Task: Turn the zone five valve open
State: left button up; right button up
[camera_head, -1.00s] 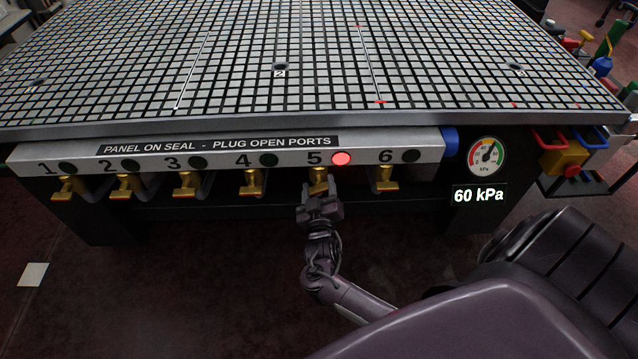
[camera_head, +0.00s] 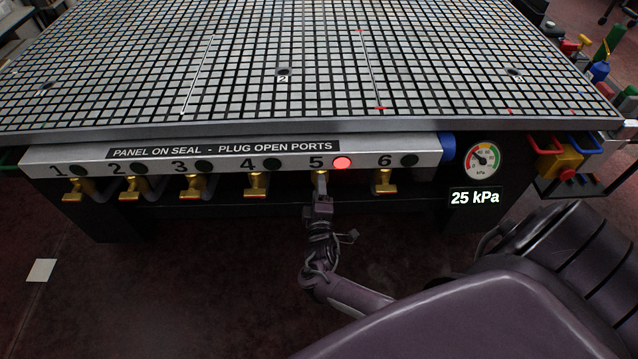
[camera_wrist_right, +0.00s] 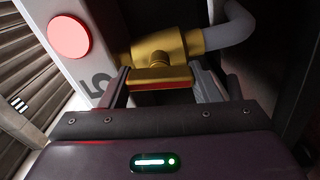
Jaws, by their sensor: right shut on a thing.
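The zone five valve (camera_head: 320,178) is a brass valve under the front rail, below the number 5. In the right wrist view its brass body (camera_wrist_right: 158,48) joins a grey hose, and its handle (camera_wrist_right: 160,76) has a red stripe along the edge. My right gripper (camera_head: 321,197) reaches up to it from below. In the wrist view its two fingers (camera_wrist_right: 162,84) stand on either side of the handle, shut on it. The fingers hide part of the handle in the head view. The red lamp (camera_head: 342,162) beside the 5 is lit. My left gripper is out of view.
Valves for zone four (camera_head: 256,184) and zone six (camera_head: 384,182) flank it closely, with dark lamps. The gauge (camera_head: 482,160) stands above a display (camera_head: 475,197) reading 25 kPa. The grid table (camera_head: 240,95) overhangs the rail.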

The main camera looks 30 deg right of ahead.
jog(key=shift+f+n, duration=0.1)
jog(key=shift+n, duration=0.9)
jog(key=o, duration=1)
jog(key=shift+s, duration=0.1)
jog(key=p+v, duration=0.1)
jog(key=v, duration=0.6)
jog(key=shift+s+a, duration=0.25)
jog(key=shift+f, duration=0.1)
